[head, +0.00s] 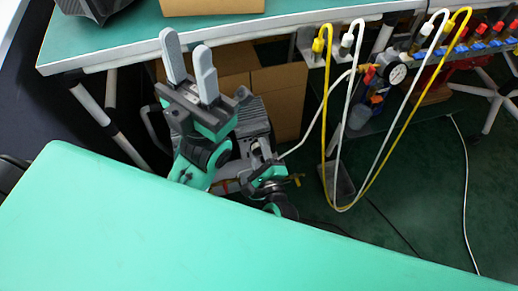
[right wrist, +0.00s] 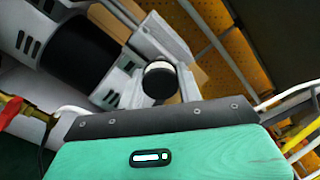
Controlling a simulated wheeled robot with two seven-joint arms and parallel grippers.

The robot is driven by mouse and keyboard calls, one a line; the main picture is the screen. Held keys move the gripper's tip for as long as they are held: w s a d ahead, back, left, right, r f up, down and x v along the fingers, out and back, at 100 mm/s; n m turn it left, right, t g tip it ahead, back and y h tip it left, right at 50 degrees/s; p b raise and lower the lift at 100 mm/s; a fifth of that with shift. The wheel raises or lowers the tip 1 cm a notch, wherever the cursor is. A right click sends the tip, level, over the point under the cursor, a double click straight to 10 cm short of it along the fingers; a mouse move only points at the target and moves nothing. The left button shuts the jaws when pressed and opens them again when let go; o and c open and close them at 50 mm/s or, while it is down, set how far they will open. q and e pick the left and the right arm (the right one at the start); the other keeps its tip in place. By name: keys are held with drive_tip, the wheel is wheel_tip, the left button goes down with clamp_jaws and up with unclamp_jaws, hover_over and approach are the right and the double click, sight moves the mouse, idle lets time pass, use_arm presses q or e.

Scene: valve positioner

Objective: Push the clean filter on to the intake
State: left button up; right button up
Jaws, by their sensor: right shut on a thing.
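In the right wrist view, a short round part with a black end and a pale band, which looks like the filter (right wrist: 159,82), sits between the grey fingers of my right gripper (right wrist: 160,88). The gripper is shut on it. A pale grey block (right wrist: 165,38) lies just beyond; I cannot tell whether it bears the intake or whether the filter touches it. In the head view the right gripper is small and partly hidden near the grey ribbed machine (head: 253,118). My left gripper (head: 185,44) points up, its fingers apart and empty, in front of the bench edge.
A teal bench (head: 290,14) runs along the back, with a cardboard box (head: 278,92) below it. Yellow and white hoses (head: 328,130) hang at the right, near a pressure gauge (head: 396,73). A thin white hose leads to the machine.

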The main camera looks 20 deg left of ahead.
drive_tip(key=shift+w+a, duration=0.25)
drive_tip(key=shift+w, duration=0.2)
idle(0.3)
drive_tip(key=o, duration=1.1)
drive_tip(key=shift+c, duration=0.2)
